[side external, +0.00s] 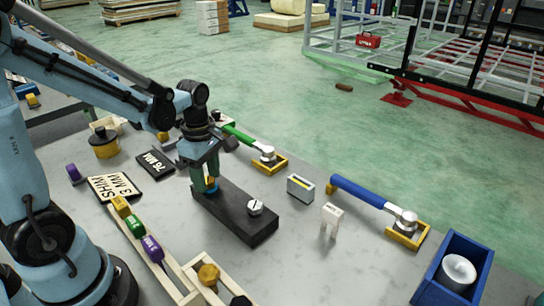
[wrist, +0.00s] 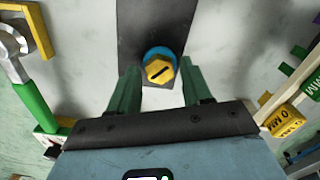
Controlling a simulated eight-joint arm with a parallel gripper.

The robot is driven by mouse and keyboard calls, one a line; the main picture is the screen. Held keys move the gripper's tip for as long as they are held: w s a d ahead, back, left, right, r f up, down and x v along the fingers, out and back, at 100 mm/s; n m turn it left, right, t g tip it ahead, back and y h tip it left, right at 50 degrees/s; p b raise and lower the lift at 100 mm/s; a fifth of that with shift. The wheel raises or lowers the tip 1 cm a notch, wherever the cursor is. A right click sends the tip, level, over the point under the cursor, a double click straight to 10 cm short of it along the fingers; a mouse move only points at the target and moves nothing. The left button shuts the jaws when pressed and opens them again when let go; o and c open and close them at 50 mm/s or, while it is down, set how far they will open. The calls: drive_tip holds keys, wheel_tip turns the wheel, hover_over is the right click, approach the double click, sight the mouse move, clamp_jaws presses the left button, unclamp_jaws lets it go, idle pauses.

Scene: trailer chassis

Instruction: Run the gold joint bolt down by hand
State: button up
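The gold joint bolt (wrist: 159,69) has a hexagonal head with a dark slot. It stands over a blue ring (wrist: 156,52) at one end of a dark block (wrist: 158,20). In the side view the gold bolt (side external: 211,181) shows partly behind my fingers, and the dark block (side external: 232,212) lies on the table. My gripper (side external: 208,182) points down over that end of the block. In the wrist view its green fingers (wrist: 160,78) stand either side of the bolt head, with a narrow gap at each side. How far the bolt is threaded is not clear.
A silver slotted bolt (side external: 255,207) sits at the block's other end. A green-handled wrench (side external: 242,137) and a blue-handled wrench (side external: 357,193) lie beyond. A white small stand (side external: 332,213), a blue bin (side external: 437,284) and a colored-block rack (side external: 137,225) surround it.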

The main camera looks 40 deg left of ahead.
drive_tip(key=c, duration=0.8)
